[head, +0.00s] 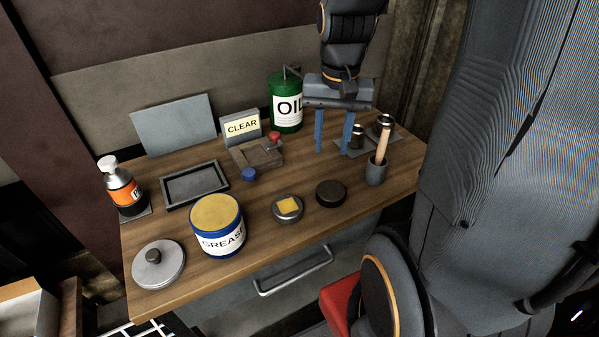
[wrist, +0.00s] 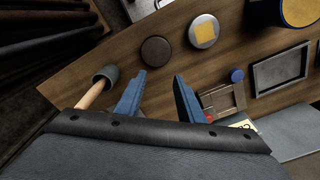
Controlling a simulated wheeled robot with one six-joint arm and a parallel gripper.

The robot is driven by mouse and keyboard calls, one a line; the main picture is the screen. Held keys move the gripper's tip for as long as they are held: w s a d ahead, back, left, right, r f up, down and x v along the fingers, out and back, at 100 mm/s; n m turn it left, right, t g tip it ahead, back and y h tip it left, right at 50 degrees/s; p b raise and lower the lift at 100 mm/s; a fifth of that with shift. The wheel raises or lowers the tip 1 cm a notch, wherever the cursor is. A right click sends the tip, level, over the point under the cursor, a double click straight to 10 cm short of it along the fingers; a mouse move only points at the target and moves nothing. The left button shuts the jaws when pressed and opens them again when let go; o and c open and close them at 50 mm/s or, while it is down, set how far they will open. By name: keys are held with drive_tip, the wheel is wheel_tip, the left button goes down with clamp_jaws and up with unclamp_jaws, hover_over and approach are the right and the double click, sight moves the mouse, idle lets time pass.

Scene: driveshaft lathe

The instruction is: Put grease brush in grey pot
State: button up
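The grease brush shows as a light wooden handle (head: 383,144) sticking up, slightly tilted, out of the small grey pot (head: 375,174) at the right end of the table. Its lower end is hidden inside the pot. In the wrist view the handle (wrist: 91,95) and the pot (wrist: 106,73) lie left of the fingers. My gripper (head: 332,151) is open and empty, with its two blue fingers pointing down over the table, left of the brush. In the wrist view (wrist: 160,75) nothing is between the fingertips.
A green oil can (head: 286,106) stands behind my gripper, and metal jars (head: 357,137) stand behind the pot. A dark disc (head: 331,193), a round tin with a yellow top (head: 288,208) and a grease can (head: 217,227) stand at the front. A tray (head: 193,186) lies left.

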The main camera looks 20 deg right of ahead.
drive_tip(key=s+a+f+n, duration=0.1)
drive_tip(key=a+f+n, duration=0.1)
drive_tip(key=a, duration=0.3)
drive_tip(key=s+a+f+n, duration=0.2)
drive_tip(key=a+n, duration=0.2)
drive_tip(key=a, duration=0.1)
drive_tip(key=shift+s+t, duration=0.25)
drive_tip(key=shift+t, duration=0.05)
drive_tip(key=shift+a, duration=0.2)
idle(0.4)
